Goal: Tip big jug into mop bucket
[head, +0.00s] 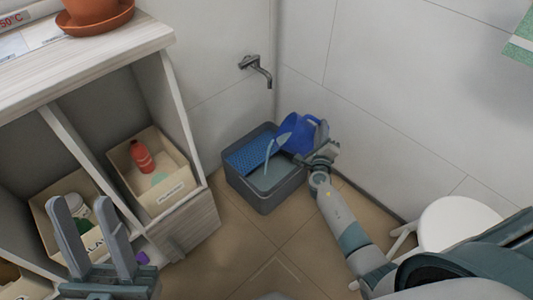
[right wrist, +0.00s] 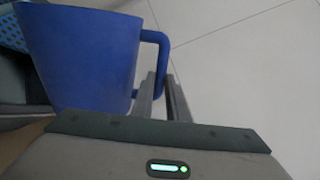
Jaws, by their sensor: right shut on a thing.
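The big blue jug (head: 300,133) is tilted over the right part of the grey mop bucket (head: 268,198), its mouth toward the left. A pale blue stream runs from its mouth down into the bucket. A blue perforated wringer (head: 250,153) covers the bucket's left part. My right gripper (head: 322,150) is shut on the jug's handle. In the right wrist view the fingers (right wrist: 167,90) are at the handle of the jug (right wrist: 80,50); the jug's mouth is hidden there. My left gripper (head: 86,205) is open and empty at the lower left, in front of the shelf.
A wooden shelf (head: 178,232) with labelled bins stands left of the bucket; one bin (head: 170,192) holds a red bottle (head: 142,156). A wall tap (head: 258,68) is above the bucket. A white stool (head: 455,222) stands at the right. Tiled floor before the bucket is clear.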

